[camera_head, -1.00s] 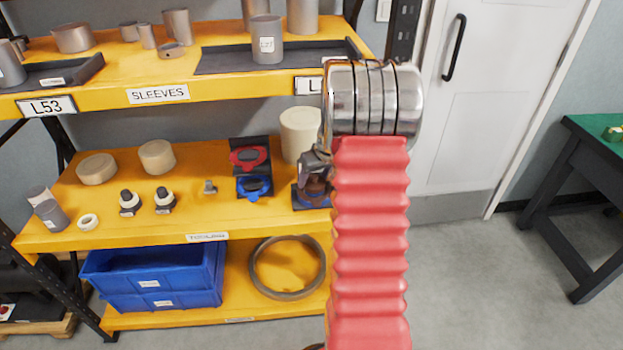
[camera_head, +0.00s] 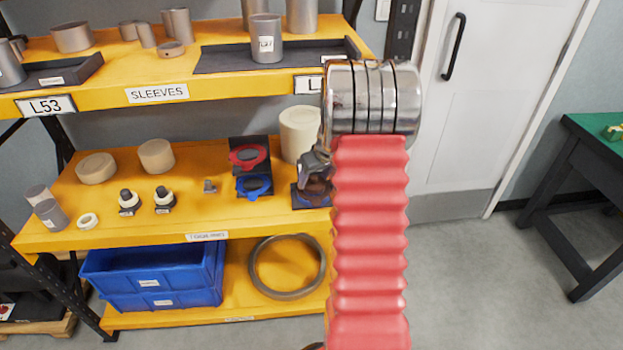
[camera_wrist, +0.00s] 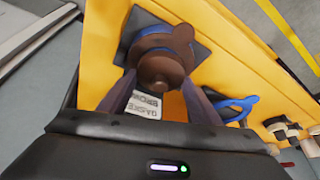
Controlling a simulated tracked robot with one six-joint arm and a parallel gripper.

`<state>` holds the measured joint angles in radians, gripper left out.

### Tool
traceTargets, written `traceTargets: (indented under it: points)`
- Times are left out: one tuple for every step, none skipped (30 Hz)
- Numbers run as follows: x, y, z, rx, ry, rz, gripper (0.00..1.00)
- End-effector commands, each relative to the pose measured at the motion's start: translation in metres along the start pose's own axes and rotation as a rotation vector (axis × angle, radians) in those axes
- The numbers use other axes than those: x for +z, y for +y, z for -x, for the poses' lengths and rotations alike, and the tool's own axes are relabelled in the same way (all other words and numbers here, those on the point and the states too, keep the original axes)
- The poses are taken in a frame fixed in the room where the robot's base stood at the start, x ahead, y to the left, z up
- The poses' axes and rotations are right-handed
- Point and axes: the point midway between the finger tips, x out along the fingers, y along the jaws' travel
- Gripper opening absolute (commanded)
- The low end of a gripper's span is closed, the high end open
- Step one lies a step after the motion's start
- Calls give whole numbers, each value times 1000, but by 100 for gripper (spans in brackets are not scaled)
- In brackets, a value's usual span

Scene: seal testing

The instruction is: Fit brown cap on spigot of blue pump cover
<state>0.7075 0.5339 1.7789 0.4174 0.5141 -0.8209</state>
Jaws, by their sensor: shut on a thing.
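My gripper (camera_wrist: 160,82) is shut on a brown round cap (camera_wrist: 161,68), with one finger on each side of it. In the wrist view, a brown flat piece with a rounded lug (camera_wrist: 183,33) and a blue curved edge (camera_wrist: 153,30) show behind the cap, over a dark plate (camera_wrist: 135,22). Whether the cap touches them cannot be told. In the head view my gripper (camera_head: 314,175) is low over the shelf's right end, with brown (camera_head: 319,187) just below it, partly hidden by my arm. A blue ring-shaped piece with a lug (camera_head: 254,186) lies to the left; it also shows in the wrist view (camera_wrist: 236,108).
A red lugged piece (camera_head: 247,156) lies behind the blue one. A tall cream cylinder (camera_head: 300,132) stands close behind my gripper. The sleeves shelf (camera_head: 220,87) is above. Two black-topped fittings (camera_head: 129,203) and a small grey part (camera_head: 209,186) stand further left.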

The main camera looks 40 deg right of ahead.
Motion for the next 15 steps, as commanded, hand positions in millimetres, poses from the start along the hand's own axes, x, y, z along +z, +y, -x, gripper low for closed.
traceTargets:
  points:
    - [0, 0, -1, 0, 0, 0, 36]
    - [0, 0, -1, 0, 0, 0, 36]
    - [1, 0, -2, 0, 0, 0, 36]
    - [1, 0, -2, 0, 0, 0, 36]
    - [1, 0, -3, 0, 0, 0, 36]
    - [1, 0, -3, 0, 0, 0, 36]
    - [1, 0, -4, 0, 0, 0, 36]
    - [2, 0, -4, 0, 1, 0, 36]
    - [2, 0, -5, 0, 1, 0, 36]
    - [2, 0, -5, 0, 1, 0, 36]
    - [2, 0, -5, 0, 1, 0, 36]
    - [2, 0, -6, 0, 1, 0, 36]
    - [2, 0, -6, 1, 1, 0, 36]
    - [2, 0, -7, 1, 1, 0, 36]
    - [3, 0, -7, 1, 1, 0, 36]
